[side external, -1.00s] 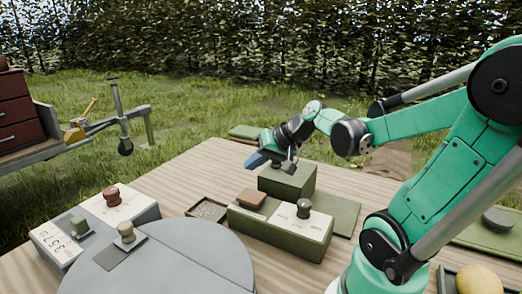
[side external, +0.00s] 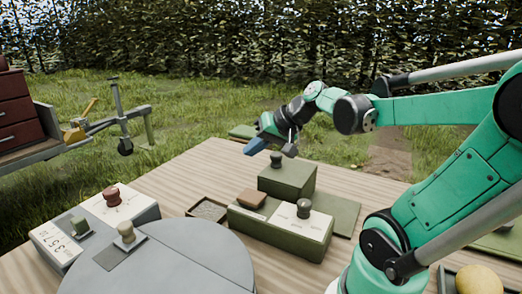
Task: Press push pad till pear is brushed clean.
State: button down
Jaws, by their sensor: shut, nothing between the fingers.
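A yellow round fruit, likely the pear (side external: 478,280), sits in a dark tray at the lower right, partly cut off by the frame edge. An olive box (side external: 290,182) at mid-table has a dark round knob (side external: 276,159) on top. A longer olive box (side external: 275,228) in front carries a brown pad (side external: 251,198), a white label and another dark knob (side external: 304,208). I cannot tell which of these is the push pad. My gripper (side external: 271,148) is shut and empty, just above the rear box's knob, seemingly apart from it.
A small open tray (side external: 207,209) lies left of the olive boxes. The wooden table's far left is clear.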

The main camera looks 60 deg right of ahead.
aim_at(248, 195)
jog(key=shift+r, duration=0.3)
jog(key=shift+f, duration=4.45)
jog(key=shift+f, duration=0.15)
jog(key=shift+f, duration=0.25)
jog(key=shift+f, duration=0.65)
jog(key=shift+r, duration=1.1)
